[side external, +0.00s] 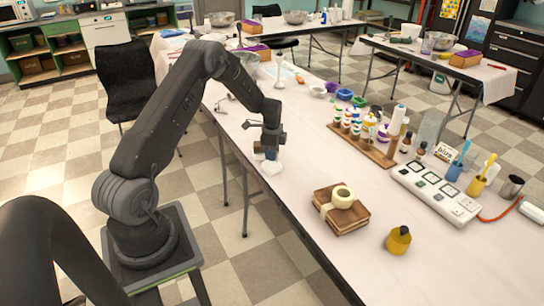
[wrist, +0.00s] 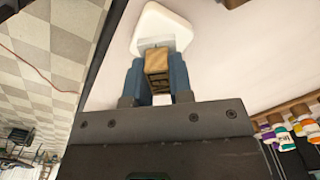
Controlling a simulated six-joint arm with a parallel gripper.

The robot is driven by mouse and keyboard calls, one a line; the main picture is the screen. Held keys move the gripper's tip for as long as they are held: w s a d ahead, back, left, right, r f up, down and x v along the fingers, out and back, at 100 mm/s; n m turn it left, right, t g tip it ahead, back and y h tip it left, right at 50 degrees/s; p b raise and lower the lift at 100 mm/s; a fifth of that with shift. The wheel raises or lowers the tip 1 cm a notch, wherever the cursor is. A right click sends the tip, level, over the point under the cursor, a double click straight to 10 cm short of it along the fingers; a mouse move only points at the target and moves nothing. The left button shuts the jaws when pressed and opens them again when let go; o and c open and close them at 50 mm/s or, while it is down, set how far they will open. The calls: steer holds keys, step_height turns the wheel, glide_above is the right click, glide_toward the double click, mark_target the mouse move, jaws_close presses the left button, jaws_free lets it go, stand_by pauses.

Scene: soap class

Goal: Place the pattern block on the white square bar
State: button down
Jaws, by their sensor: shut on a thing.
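The white square bar (side external: 271,169) lies near the left edge of the long table, just below my gripper. It also shows at the top of the wrist view (wrist: 163,22), a rounded white slab. My gripper (side external: 268,153) points down and is shut on a small tan pattern block (wrist: 157,62), between its two blue-grey fingers. In the wrist view the block overlaps the near part of the bar. I cannot tell whether the block touches the bar. The block is mostly hidden by the fingers in the side view.
A white power strip (side external: 436,191) lies farther right. The table's left edge is close to the bar.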

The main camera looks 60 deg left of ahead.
steer(key=shift+f, duration=0.8)
steer(key=c, duration=1)
jaws_free()
steer(key=shift+f, duration=0.15)
